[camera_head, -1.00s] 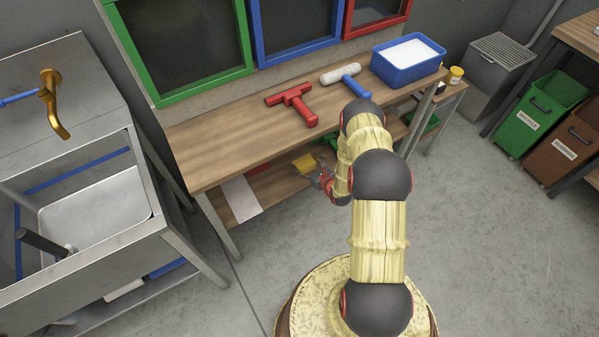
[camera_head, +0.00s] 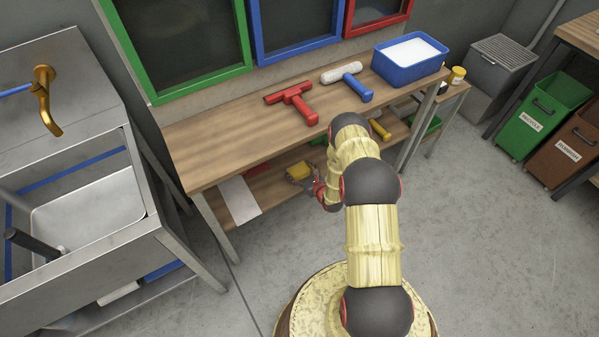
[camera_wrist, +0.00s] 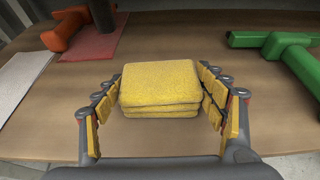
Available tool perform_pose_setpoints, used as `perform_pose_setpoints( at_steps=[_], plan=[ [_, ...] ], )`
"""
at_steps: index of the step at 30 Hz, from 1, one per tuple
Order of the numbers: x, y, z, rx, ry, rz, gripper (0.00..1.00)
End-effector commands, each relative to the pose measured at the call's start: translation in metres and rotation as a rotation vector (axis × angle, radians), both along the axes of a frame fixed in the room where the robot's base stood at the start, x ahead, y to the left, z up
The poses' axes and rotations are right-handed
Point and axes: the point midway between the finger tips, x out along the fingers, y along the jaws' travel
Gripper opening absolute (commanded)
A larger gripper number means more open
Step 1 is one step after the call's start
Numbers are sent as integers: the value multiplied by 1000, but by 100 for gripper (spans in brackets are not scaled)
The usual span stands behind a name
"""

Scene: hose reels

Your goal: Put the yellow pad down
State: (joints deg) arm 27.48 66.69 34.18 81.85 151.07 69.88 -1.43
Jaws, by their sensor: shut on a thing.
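The yellow pad (camera_wrist: 160,85) looks like a small stack of sponge-like layers. In the wrist view it sits between the two fingers of my gripper (camera_wrist: 161,100), which is shut on it from both sides. The pad is over the wooden lower shelf (camera_wrist: 190,140); I cannot tell whether its underside touches the wood. In the head view the pad (camera_head: 299,171) shows small under the table's front edge, with my gripper (camera_head: 312,180) beside it and partly hidden by my arm.
On the shelf, a white sheet (camera_wrist: 18,85) lies left, an orange-red tool (camera_wrist: 66,28) on a red cloth (camera_wrist: 92,42) behind left, and a green tool (camera_wrist: 285,50) right. The tabletop (camera_head: 215,150) is above, holding a red squeegee (camera_head: 293,100) and a blue tub (camera_head: 410,65).

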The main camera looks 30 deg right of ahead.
Motion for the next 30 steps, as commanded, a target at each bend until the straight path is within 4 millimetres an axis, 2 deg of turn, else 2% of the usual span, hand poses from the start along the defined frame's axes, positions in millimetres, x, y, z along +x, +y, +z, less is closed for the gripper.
perform_pose_setpoints(
  at_steps=[1,2,10,23,26,30],
  plan=[
    [0,0,-3,0,0,0,46],
    [0,0,-2,0,0,0,73],
    [0,0,-1,0,0,0,88],
    [0,0,3,0,0,0,90],
    [-11,-1,8,1,1,-1,90],
    [-37,-2,19,2,2,-3,90]
  ],
)
